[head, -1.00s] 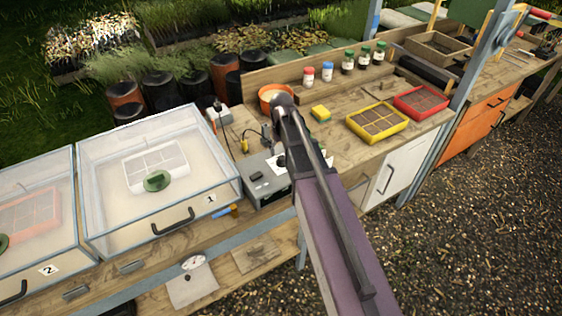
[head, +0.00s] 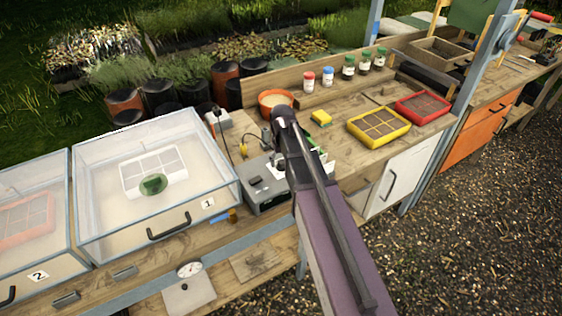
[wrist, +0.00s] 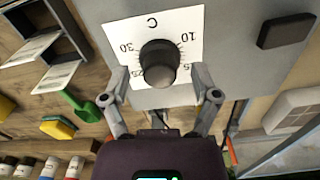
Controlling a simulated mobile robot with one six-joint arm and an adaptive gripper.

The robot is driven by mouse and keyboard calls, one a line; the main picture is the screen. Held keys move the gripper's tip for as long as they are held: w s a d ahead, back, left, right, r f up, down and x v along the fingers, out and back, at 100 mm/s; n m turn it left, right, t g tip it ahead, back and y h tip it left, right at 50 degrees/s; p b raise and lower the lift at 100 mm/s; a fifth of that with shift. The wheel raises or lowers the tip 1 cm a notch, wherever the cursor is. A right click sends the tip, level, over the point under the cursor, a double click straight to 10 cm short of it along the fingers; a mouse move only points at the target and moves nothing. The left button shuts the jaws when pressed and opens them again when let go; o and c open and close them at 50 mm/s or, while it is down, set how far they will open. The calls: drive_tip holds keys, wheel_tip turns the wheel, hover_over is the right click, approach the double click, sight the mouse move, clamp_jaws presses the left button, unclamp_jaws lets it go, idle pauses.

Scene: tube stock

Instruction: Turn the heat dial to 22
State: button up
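The heat dial is a round black knob (wrist: 158,64) on a white card (wrist: 113,36) marked C, with 30, 10 and other numbers partly hidden. No pointer mark on the knob is clear, so its setting cannot be read. The card is on a grey control box (wrist: 230,75), which also shows in the head view (head: 256,203). In the wrist view my gripper (wrist: 160,78) is open, one finger on each side of the knob, tips over the card's lower edge. A gap shows between each fingertip and the knob. My arm hides the dial in the head view.
A black block (wrist: 286,31) sits on the box face beside the card. Glass-lidded propagator 1 (head: 100,205) stands left of the box. An orange pot (head: 291,99), a yellow sponge (head: 321,117) and a yellow tray (head: 356,137) are on the bench behind and right.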

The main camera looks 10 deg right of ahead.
clamp_jaws()
drive_tip(key=shift+m, duration=0.3)
drive_tip(key=shift+m, duration=2.1)
drive_tip(key=shift+o, duration=0.4)
unclamp_jaws()
drive_tip(key=shift+s, duration=0.15)
